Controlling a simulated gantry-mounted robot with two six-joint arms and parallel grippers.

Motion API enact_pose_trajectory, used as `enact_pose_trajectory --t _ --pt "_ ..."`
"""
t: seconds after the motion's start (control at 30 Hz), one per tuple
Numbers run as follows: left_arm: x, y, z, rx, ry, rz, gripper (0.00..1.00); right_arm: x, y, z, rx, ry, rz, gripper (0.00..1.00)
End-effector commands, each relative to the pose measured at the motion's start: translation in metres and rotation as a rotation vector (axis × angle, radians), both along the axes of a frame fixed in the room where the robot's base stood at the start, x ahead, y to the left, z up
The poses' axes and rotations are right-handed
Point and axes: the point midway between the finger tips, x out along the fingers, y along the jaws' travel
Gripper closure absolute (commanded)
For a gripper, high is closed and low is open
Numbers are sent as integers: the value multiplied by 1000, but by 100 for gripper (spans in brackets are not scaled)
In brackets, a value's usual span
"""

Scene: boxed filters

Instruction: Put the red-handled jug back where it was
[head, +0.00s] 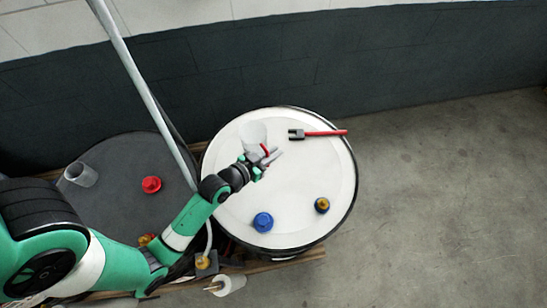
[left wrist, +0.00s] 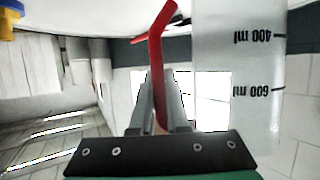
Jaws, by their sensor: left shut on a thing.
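The red-handled jug (head: 252,135) is a translucent white measuring jug on or just above the white drum lid (head: 290,180), left of its middle; I cannot tell if it touches the lid. In the left wrist view the jug's wall (left wrist: 235,70) shows ml marks that appear upside down. My left gripper (head: 266,163) is shut on the jug's red handle, which also shows between the fingers in the left wrist view (left wrist: 157,75). My right gripper is not in view.
The dark drum lid (head: 115,205) at left holds a grey cup (head: 81,174) and a red cap (head: 151,184). A pale pole (head: 140,75) rises between the drums.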

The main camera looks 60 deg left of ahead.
Motion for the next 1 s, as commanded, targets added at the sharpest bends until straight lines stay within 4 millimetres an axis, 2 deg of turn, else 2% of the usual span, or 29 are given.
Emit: enact_pose_trajectory --t 0.03,0.33,0.37,0.5,0.53,0.83,1.0 --pt "0 0 -7 1 -2 1 100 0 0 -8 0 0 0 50" --pt "0 0 -6 1 -1 1 100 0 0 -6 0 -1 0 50" --pt "0 0 -6 0 0 1 85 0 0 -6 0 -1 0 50" --pt "0 0 -5 1 -1 1 59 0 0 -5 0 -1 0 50" --pt "0 0 -5 1 -1 1 56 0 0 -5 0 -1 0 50" --pt "-2 0 -1 1 -1 1 56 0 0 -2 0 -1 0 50" --pt "-27 -8 8 -1 1 2 56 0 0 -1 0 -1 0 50"
